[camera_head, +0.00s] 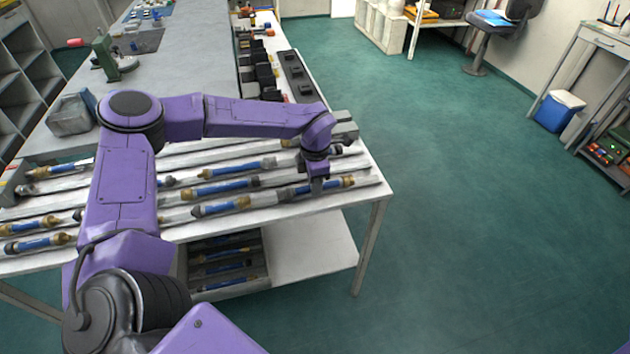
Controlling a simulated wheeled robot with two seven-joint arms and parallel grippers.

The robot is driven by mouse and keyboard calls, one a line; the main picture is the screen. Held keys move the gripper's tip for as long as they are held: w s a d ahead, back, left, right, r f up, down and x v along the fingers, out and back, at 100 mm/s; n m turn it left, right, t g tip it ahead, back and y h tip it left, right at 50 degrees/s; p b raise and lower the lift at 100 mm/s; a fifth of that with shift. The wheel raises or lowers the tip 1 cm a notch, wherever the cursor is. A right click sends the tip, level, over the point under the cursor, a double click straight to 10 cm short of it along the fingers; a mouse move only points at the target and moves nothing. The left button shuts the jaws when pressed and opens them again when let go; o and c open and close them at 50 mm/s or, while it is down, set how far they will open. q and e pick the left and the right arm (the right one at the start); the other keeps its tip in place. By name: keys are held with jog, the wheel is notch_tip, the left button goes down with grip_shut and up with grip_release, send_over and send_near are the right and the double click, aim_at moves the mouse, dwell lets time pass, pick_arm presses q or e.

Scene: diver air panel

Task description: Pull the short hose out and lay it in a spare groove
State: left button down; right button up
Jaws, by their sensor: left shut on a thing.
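My left gripper (318,186) reaches over the right end of the bench, jaws down, shut on a blue hose with brass ends (341,182). The jaws hide part of that hose, and I cannot tell whether it is raised from its groove. Other blue hoses with metal ends lie in pale grooves across the bench top, including one left of the gripper (224,207), one behind it (212,188) and one further back (240,167). My left arm hides parts of several. My right gripper is not in view.
The white bench (372,191) ends just right of the gripper, with open green floor beyond. A lower shelf holds a grey tray of more hoses (262,270). Black blocks (264,75) line the bench's far side. A blue cooler (560,110) stands at far right.

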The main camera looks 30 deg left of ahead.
pick_arm(q)
jog(key=c, duration=0.9)
grip_release()
jog(key=shift+r, duration=0.15)
notch_tip(320, 180, up, 10)
jog(key=shift+r+b, duration=0.2)
jog(key=shift+b, duration=0.3)
